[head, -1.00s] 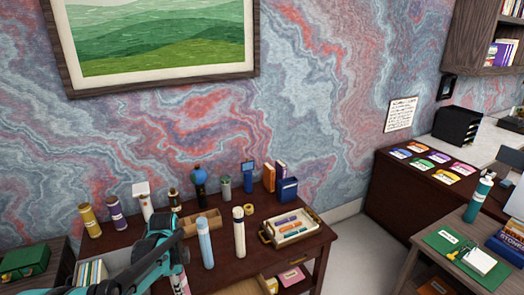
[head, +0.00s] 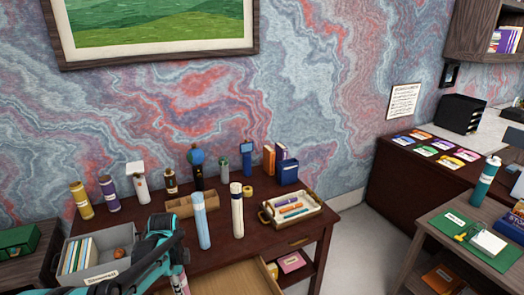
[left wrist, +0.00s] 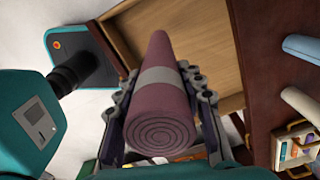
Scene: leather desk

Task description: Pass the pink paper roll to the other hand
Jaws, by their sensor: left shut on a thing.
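The pink paper roll (left wrist: 158,115), dusky pink with a grey band, lies lengthwise between the fingers of my left gripper (left wrist: 158,88) in the left wrist view. Its spiral end faces the camera. The fingers are shut on its two sides. In the head view my left gripper (head: 178,268) is low, in front of the desk, and only a small part of the roll shows at the bottom edge. My right gripper is in neither current view.
An open wooden drawer (head: 237,280) juts from the dark desk. On the desk stand a light blue roll (head: 200,220), a cream roll (head: 237,212), a wooden holder (head: 178,207), a tray of pens (head: 316,214) and several bottles. A grey bin (head: 82,270) is at left.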

